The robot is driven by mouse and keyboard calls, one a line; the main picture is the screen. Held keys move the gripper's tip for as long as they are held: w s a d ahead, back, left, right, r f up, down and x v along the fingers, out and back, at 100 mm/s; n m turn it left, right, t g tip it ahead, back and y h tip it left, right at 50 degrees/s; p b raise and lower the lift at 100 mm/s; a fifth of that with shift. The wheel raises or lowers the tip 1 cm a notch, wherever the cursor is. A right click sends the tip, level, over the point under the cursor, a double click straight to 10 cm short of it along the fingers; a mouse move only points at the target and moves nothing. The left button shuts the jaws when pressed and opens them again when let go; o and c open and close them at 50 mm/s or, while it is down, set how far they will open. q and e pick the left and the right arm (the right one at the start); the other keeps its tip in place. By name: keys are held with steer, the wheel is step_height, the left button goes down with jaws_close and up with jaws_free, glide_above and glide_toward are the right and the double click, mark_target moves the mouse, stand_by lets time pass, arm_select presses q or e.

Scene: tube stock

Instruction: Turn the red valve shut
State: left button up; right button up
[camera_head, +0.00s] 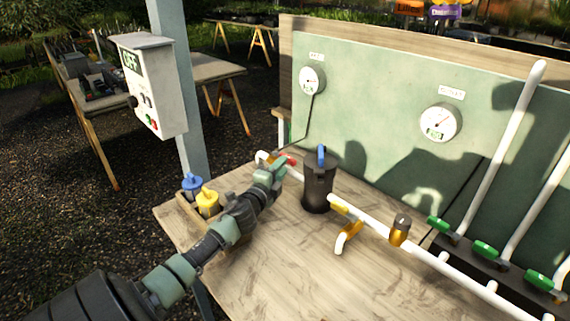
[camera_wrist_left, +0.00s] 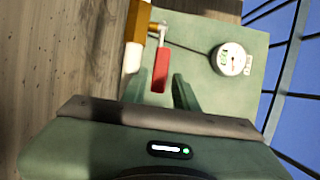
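The red valve handle (camera_head: 291,160) shows just past my left gripper (camera_head: 272,172) at the far left end of the white pipe in the head view. In the left wrist view the red lever (camera_wrist_left: 160,72) hangs from a metal stem on a yellow valve body (camera_wrist_left: 153,33). The fingers of my left gripper (camera_wrist_left: 159,93) are apart, with the lever's lower end appearing between them. I cannot tell whether either finger touches it. In the head view my gripper partly hides the valve. My right gripper is not in view.
A black canister with a blue handle (camera_head: 318,185) stands close right of my gripper. A wooden holder (camera_head: 232,238) with blue and yellow pieces is left of my arm. Green-handled valves (camera_head: 485,249) line the right. A grey control box (camera_head: 150,85) hangs on a post.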

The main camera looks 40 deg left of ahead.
arm_select(q)
steer(key=shift+x, duration=1.45)
jaws_close()
steer(key=shift+f, duration=0.1)
